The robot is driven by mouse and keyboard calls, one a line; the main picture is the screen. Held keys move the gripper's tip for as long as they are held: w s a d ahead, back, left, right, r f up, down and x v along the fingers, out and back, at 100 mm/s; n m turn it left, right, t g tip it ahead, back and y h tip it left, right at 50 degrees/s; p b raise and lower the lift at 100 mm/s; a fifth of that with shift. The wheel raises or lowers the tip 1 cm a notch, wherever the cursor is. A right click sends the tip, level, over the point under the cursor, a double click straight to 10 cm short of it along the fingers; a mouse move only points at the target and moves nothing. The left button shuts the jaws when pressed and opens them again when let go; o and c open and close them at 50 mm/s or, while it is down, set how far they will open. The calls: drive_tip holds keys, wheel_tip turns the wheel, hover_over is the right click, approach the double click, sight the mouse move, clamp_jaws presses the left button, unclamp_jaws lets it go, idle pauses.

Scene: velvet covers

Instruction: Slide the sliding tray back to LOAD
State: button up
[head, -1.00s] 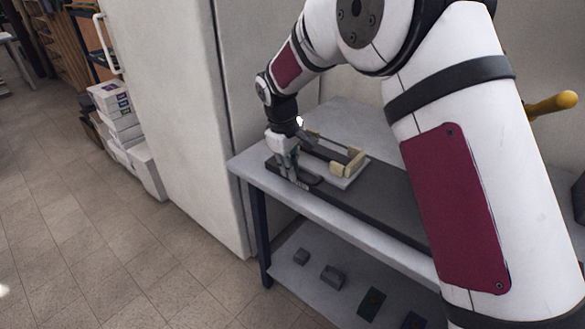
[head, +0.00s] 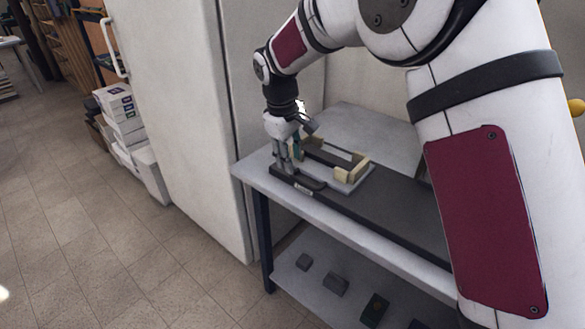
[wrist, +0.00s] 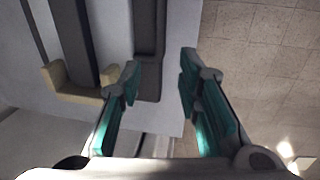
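The sliding tray (head: 347,187) is a pale plate carrying cream blocks. It sits on a long dark base (head: 385,213) on the bench, near the bench's left end. In the wrist view a cream block (wrist: 72,88) shows at the left. My gripper (head: 288,166) is at the left end of the dark base, beside the tray. In the wrist view my gripper (wrist: 160,72) has its fingers wide apart. A dark rimmed piece (wrist: 149,75) lies below, close to the left finger. I see nothing held. Contact and any LOAD marking cannot be made out.
The grey bench (head: 375,125) stands beside a tall white cabinet (head: 190,110). Its lower shelf (head: 300,288) holds several small dark blocks. White boxes (head: 122,118) are stacked at the left. The tiled floor in front is clear.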

wheel_tip(320, 180, up, 6)
drive_tip(key=s, duration=0.1)
drive_tip(key=shift+a, duration=0.2)
drive_tip(key=s+d+r+m+t+p, duration=0.1)
drive_tip(key=s+d+r+m+p, duration=0.45)
drive_tip(key=s+d+r, duration=1.2)
drive_tip(key=s+d+m+p, duration=0.2)
drive_tip(key=s+d, duration=0.1)
drive_tip(key=s, duration=0.8)
drive_tip(key=s+d+m+t+y+p, duration=0.1)
drive_tip(key=s+d+m+p, duration=0.2)
drive_tip(key=s, duration=0.8)
drive_tip(key=shift+s+d+f+t, duration=0.2)
drive_tip(key=shift+s+d+t, duration=0.1)
drive_tip(key=shift+d, duration=0.15)
